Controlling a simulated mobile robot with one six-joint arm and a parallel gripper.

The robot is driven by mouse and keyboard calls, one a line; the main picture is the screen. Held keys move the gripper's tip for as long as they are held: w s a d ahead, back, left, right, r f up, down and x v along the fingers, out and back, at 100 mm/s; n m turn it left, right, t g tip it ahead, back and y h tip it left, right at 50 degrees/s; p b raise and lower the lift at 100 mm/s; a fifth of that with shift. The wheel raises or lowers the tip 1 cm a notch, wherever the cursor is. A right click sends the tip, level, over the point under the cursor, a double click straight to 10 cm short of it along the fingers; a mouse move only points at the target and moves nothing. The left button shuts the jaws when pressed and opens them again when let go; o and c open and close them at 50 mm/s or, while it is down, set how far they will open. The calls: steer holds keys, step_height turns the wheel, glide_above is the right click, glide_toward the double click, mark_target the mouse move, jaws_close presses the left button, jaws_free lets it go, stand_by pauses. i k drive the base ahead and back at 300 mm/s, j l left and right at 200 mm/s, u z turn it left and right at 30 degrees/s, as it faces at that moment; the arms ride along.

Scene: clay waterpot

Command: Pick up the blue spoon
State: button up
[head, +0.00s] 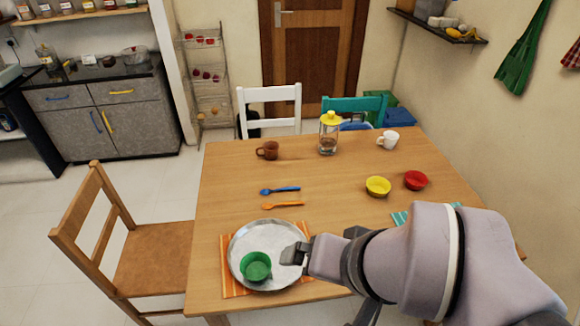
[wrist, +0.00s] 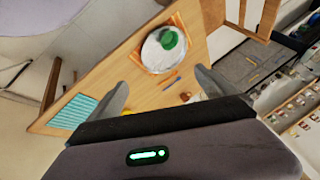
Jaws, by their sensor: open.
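The blue spoon (head: 280,190) lies flat on the wooden table (head: 225,200) in the head view, its bowl to the left. The orange spoon (head: 283,206) lies just in front of it, roughly parallel. My gripper (head: 294,254) is over the right part of the metal plate (head: 240,240), nearer the front than the blue spoon and apart from it. In the wrist view, my gripper (wrist: 164,92) has its two fingers spread wide with nothing held.
A green bowl (head: 256,266) sits on the plate. A brown mug (head: 267,150) and a glass jar with a yellow lid (head: 329,134) stand behind the spoons. Yellow (head: 378,187) and red (head: 415,180) bowls and a white cup (head: 388,140) are at right. Table left of the spoons is clear.

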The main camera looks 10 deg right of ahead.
mark_target(266, 191)
steer(key=i+u, duration=0.35)
steer(key=u, duration=0.15)
steer(key=i+l+u, duration=0.1)
steer(key=i+u, duration=0.25)
steer(key=u, duration=0.15)
